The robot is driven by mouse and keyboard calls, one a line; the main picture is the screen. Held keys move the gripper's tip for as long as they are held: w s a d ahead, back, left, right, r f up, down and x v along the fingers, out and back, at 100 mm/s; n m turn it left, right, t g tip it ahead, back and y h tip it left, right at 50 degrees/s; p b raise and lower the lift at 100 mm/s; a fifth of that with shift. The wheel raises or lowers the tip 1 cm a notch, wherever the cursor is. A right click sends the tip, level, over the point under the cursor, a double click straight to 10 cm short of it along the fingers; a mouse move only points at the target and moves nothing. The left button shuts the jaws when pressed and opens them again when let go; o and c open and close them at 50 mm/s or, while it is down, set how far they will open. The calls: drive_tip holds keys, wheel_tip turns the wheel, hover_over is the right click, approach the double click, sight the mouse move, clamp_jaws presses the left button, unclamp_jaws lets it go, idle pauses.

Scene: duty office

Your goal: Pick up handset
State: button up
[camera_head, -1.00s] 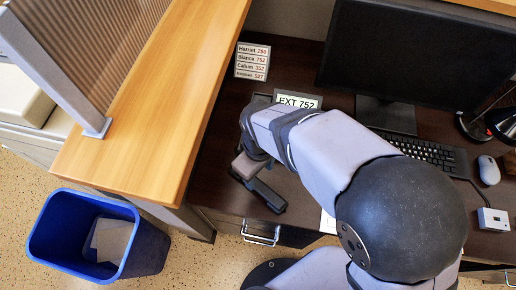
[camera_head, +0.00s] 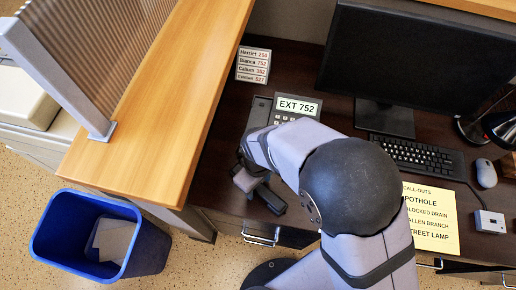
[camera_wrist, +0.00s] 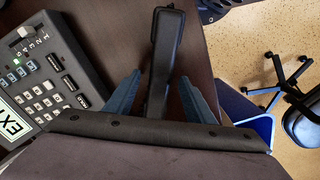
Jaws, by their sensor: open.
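The black handset (camera_wrist: 167,45) lies on the dark desk and runs lengthwise between my gripper's two blue fingers in the wrist view. My gripper (camera_wrist: 160,80) is open, with one finger on each side of the handset and a visible gap on both sides. In the head view, my gripper (camera_head: 248,181) is low over the desk's front left, and the handset's near end (camera_head: 273,200) sticks out beside it. The rest of the handset is hidden there. The phone base (camera_head: 262,108), labelled EXT 752, stands behind it; its keys show in the wrist view (camera_wrist: 45,85).
A wooden-topped partition (camera_head: 160,105) borders the desk on the left. A blue bin (camera_head: 147,245) stands on the floor below. A monitor (camera_head: 420,65), keyboard (camera_head: 415,153), mouse (camera_head: 486,173) and yellow call-outs sheet (camera_head: 432,215) are to the right.

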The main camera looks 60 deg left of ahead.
clamp_jaws()
drive_tip(key=shift+r, duration=0.1)
wheel_tip(320, 180, up, 10)
drive_tip(key=b, duration=0.1)
idle(0.5)
